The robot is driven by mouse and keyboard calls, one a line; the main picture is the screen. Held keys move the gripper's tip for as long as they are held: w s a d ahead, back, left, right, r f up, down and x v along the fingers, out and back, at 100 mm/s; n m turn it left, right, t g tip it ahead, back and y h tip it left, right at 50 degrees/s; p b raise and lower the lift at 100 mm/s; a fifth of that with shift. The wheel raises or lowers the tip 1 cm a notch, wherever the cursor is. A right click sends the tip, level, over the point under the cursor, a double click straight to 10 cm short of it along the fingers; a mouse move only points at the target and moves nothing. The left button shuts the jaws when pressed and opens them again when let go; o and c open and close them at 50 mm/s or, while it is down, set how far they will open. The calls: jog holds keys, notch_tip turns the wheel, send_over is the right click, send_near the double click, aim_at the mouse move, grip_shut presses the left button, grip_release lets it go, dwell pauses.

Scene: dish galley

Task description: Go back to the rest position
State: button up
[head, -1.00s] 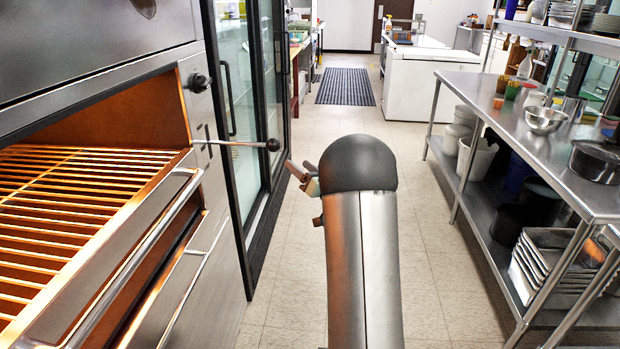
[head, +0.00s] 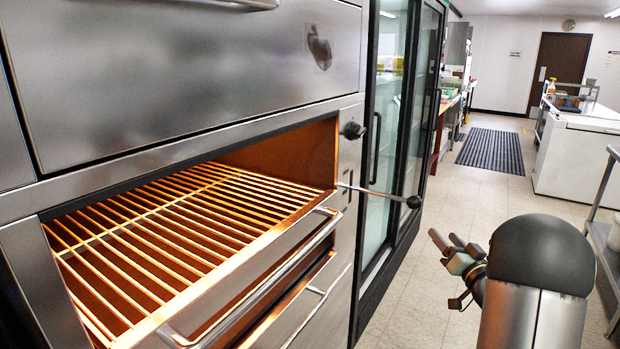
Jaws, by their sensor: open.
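My gripper (head: 440,240) shows in the head view at the lower right, at the end of my arm, with its fingers pointing up and to the left. It is open and nothing shows between the fingers. It hangs in the aisle to the right of the oven (head: 341,250), below and to the right of the black-knobbed lever (head: 413,202), and looks apart from it. My arm's dark rounded joint hides part of the wrist.
The oven's glowing wire rack (head: 180,222) sits in its open chamber, with a handled front (head: 305,240) below. Glass-door fridges (head: 390,130) stand beyond. A white chest unit (head: 580,160) and a steel table (head: 606,240) are at right. The aisle floor and dark mat (head: 490,150) are clear.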

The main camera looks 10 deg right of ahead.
jog(key=s+a+m+g+h+p, duration=0.1)
jog(key=s+a+g+h+p, duration=0.15)
jog(key=a+g, duration=0.2)
jog(key=s+a+g+h+p, duration=0.1)
jog(key=s+a+g+h, duration=0.25)
jog(key=a, duration=0.25)
jog(key=s+a+f+n+g+y+p, duration=0.1)
jog(key=s+a+g, duration=0.4)
jog(key=s, duration=0.9)
jog(key=s+a+f+n+g+y+p, duration=0.1)
jog(key=s+a+n+g+y+p, duration=0.1)
jog(key=s+a+g, duration=0.4)
jog(key=s+a+n, duration=0.1)
jog(key=s+a, duration=0.4)
jog(key=s, duration=0.4)
jog(key=shift+a+f, duration=0.15)
jog(key=shift+a, duration=0.05)
